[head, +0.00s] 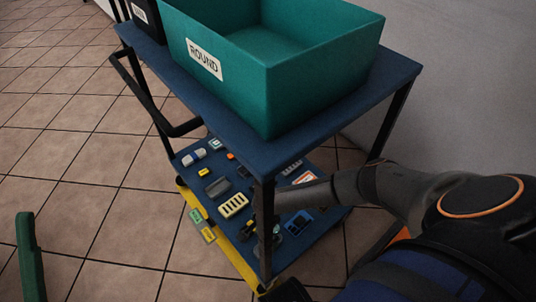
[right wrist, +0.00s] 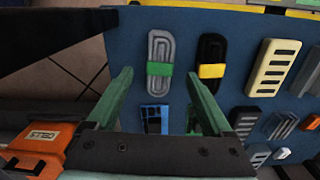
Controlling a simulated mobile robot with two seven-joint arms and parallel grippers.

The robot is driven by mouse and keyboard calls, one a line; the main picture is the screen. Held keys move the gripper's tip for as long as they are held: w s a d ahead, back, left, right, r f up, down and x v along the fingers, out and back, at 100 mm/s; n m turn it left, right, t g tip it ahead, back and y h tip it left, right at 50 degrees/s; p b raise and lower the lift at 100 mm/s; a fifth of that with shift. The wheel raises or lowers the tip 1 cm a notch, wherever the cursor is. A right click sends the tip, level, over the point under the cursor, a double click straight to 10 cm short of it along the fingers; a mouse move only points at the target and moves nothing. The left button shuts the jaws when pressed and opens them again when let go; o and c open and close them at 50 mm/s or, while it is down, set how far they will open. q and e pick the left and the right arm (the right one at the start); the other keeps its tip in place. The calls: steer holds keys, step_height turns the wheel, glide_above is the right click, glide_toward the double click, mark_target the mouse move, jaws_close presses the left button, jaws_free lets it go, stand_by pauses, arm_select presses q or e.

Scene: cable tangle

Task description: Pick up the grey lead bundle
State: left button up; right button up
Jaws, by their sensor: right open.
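The grey lead bundle (right wrist: 160,48) is a coiled oblong with a green band, lying flat on the blue lower shelf in the right wrist view. My right gripper (right wrist: 158,78) is open, its two green fingers apart, with the tips on either side of the bundle's lower, green-banded end as seen. I see no contact, and the height above the shelf is unclear. In the head view my right arm reaches in under the top shelf, and its gripper is largely hidden by the cart leg. A green finger, apparently of my left gripper (head: 30,258), shows at the far left.
A black bundle with a yellow band (right wrist: 212,50) lies just right of the grey one. A blue part (right wrist: 155,118) lies between my fingers. An orange box (right wrist: 45,140) is at lower left. The teal ROUND bin (head: 330,75) stands on the top shelf (head: 215,95) overhead.

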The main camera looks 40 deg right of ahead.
steer(key=f+b, duration=0.2)
steer(key=d+f+b, duration=0.1)
steer(key=f+b, duration=0.1)
steer(key=f, duration=0.1)
steer(key=shift+c, duration=0.2)
jaws_close()
stand_by(0.6)
